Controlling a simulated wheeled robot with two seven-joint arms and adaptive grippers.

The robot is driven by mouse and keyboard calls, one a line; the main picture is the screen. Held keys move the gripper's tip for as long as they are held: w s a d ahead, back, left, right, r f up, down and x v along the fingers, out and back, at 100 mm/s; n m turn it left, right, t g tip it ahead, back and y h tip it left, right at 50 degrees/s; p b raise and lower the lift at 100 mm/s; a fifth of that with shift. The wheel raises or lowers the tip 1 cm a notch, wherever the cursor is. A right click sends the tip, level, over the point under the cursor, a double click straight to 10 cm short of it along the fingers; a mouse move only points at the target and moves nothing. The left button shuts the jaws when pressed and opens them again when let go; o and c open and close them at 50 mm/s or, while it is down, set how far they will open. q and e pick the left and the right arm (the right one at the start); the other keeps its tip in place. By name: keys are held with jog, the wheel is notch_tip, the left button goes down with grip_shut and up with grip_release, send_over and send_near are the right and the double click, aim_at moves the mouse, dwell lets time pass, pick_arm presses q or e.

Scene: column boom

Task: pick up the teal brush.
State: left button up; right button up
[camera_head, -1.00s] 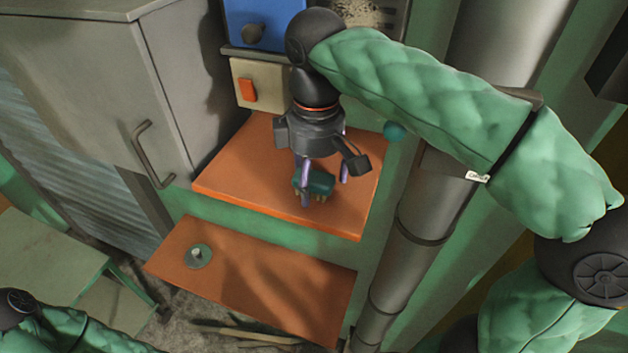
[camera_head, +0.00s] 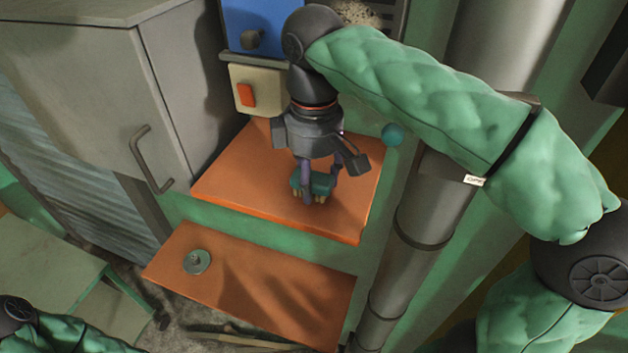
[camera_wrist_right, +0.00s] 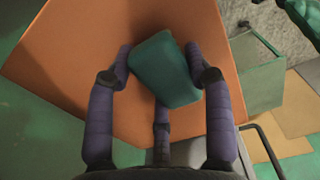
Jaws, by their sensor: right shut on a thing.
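The teal brush (camera_head: 318,184) is a small block with pale bristles below it, over the upper orange shelf (camera_head: 235,184) in the head view. My right gripper (camera_head: 318,180) points down from above with its purple fingers closed around the brush. In the right wrist view the brush (camera_wrist_right: 166,70) sits between the fingertips of my right gripper (camera_wrist_right: 161,68), tilted in the picture. I cannot tell whether the bristles still touch the shelf. Of my left arm only a green sleeve and dark joint show at the lower left; its gripper is out of view.
A lower orange shelf (camera_head: 270,290) holds a round grey disc (camera_head: 197,261). A grey cabinet (camera_head: 85,70) with a handle stands left. A blue box (camera_head: 262,25) and a cream switch box (camera_head: 258,88) are behind. A grey pipe (camera_head: 425,215) and teal ball (camera_head: 392,134) are right.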

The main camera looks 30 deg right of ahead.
jog(key=s+a+r+p, duration=0.1)
jog(key=s+a+r, duration=0.4)
jog(key=a+r, duration=0.7)
jog(key=shift+a, duration=0.5)
